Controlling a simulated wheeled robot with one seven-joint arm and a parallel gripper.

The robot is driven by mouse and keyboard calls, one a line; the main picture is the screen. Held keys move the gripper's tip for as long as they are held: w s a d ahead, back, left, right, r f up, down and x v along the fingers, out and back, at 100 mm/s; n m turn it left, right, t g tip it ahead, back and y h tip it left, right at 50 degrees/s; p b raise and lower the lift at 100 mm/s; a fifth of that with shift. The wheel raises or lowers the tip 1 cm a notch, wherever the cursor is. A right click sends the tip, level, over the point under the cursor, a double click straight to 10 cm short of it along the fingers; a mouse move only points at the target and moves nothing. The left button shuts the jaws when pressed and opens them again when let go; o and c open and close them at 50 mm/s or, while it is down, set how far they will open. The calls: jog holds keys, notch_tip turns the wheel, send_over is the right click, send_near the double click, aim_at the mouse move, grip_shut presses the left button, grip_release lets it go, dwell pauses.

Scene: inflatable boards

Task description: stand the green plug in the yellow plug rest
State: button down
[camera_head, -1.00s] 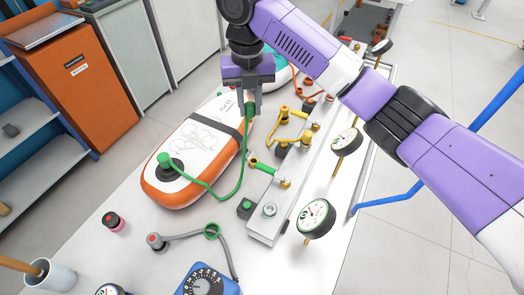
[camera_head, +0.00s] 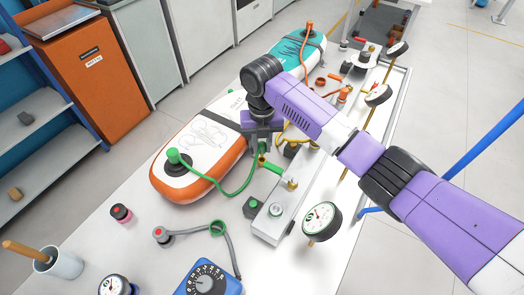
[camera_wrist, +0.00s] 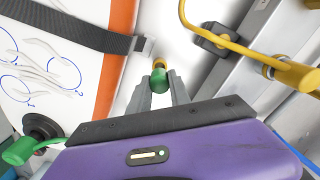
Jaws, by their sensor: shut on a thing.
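My gripper (camera_head: 262,146) is shut on the green plug (camera_wrist: 159,80), above the bench between the orange-edged board and the grey manifold. The plug points down, away from the wrist camera. A brass-yellow piece (camera_wrist: 158,63) shows just past it; I cannot tell whether it is the plug's tip or something beneath. A green hose (camera_head: 236,190) runs from the plug to the green cap (camera_head: 173,156) on the board's valve. A dark block (camera_wrist: 212,40) with a yellow hose over it lies right of the plug, apart from it. I cannot tell surely that this is the yellow plug rest.
The white board (camera_head: 205,150) lies left of my gripper. The grey manifold (camera_head: 290,210) with its yellow fitting (camera_wrist: 290,72) and green handle (camera_head: 269,164) stands to the right, beside a gauge (camera_head: 321,217). A dark block with a green top (camera_head: 253,206) sits nearer.

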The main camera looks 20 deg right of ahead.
aim_at(262, 153)
jog(key=shift+f, duration=1.8)
jog(key=shift+f, duration=0.2)
jog(key=c, duration=1.2)
grip_release()
notch_tip(262, 153, up, 12)
jog(key=shift+r+b, duration=0.25)
jog(key=shift+b, duration=0.65)
jog(key=shift+s+f, duration=0.1)
jog(key=shift+s, duration=0.05)
